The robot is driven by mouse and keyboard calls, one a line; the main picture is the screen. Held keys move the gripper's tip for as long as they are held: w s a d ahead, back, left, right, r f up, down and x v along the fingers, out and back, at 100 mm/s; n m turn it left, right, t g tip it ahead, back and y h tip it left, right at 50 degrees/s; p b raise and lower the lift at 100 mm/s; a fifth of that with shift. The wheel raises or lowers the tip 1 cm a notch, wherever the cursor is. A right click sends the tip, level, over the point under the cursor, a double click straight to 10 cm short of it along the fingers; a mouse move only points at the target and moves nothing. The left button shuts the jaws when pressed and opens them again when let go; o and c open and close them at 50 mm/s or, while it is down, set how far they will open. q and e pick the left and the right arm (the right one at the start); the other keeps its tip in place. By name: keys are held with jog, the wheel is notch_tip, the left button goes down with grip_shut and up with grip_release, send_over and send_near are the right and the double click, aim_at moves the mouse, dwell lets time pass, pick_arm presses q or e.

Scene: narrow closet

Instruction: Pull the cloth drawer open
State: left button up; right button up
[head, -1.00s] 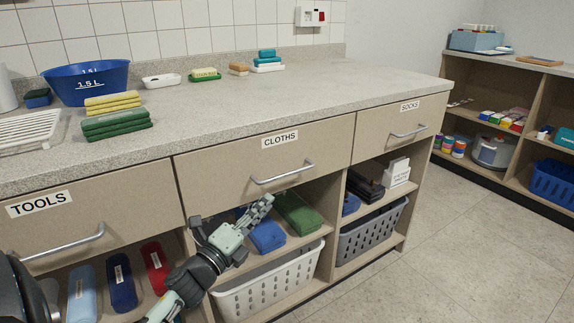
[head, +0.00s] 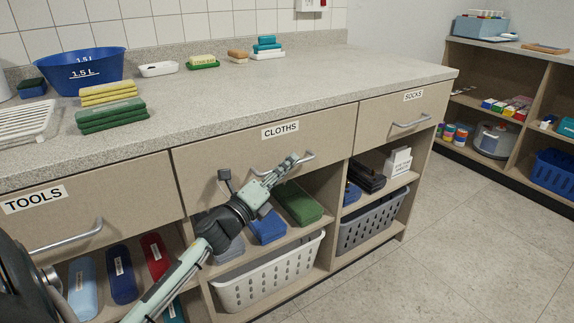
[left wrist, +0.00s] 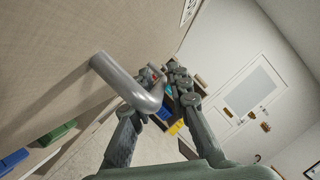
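The drawer labelled CLOTHS (head: 215,160) is shut, its beige front level with the drawers beside it. Its silver bar handle (head: 308,157) is partly hidden behind my left gripper (head: 290,163). In the left wrist view the handle (left wrist: 120,78) reaches in from the left, crosses in front of one finger and ends in the space between the fingers. My left gripper (left wrist: 164,75) is open there, with a gap between its fingertips. I cannot tell whether a finger touches the bar. My right gripper is not in view.
The TOOLS drawer (head: 120,197) and SOCKS drawer (head: 375,121) flank it, both shut. Below are folded cloths, a white basket (head: 265,280) and a grey basket (head: 365,228). The counter holds a blue basin (head: 68,72) and sponges. Floor at right is clear.

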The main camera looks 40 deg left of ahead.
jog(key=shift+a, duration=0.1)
pick_arm(q)
grip_shut()
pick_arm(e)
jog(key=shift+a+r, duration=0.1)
pick_arm(q)
jog(key=shift+f, duration=0.1)
